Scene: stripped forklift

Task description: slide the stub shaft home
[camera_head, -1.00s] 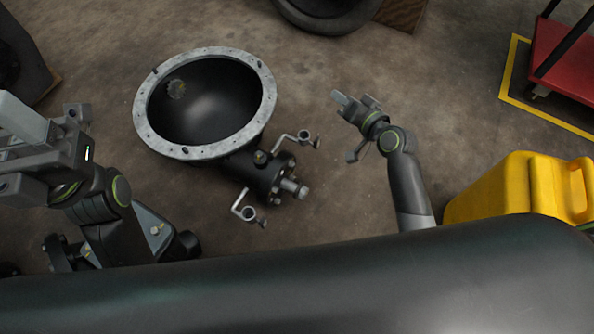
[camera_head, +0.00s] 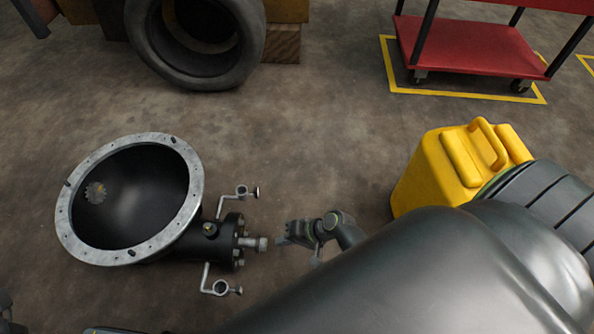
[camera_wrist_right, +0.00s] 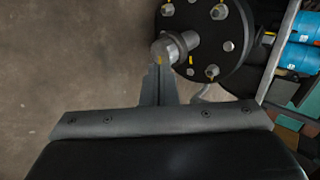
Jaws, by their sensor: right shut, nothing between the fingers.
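The stub shaft (camera_head: 255,243) is a short grey metal pin standing out of the dark round flange (camera_head: 236,240) on the housing's neck. In the right wrist view the stub shaft (camera_wrist_right: 172,48) shows large, its end face toward the gripper, with the bolted flange (camera_wrist_right: 228,50) behind. My right gripper (camera_head: 281,241) is just right of the shaft's end, in line with it. In the wrist view its fingers (camera_wrist_right: 159,80) are shut and empty, close to the shaft's end; I cannot tell whether they touch.
The bell housing (camera_head: 190,215) lies with its open mouth to the left. Bent handles stand above (camera_head: 238,192) and below (camera_head: 220,287) the neck. A yellow canister (camera_head: 445,170) is at the right. A tyre (camera_head: 195,75) and a red cart (camera_head: 470,45) stand behind. Floor between is clear.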

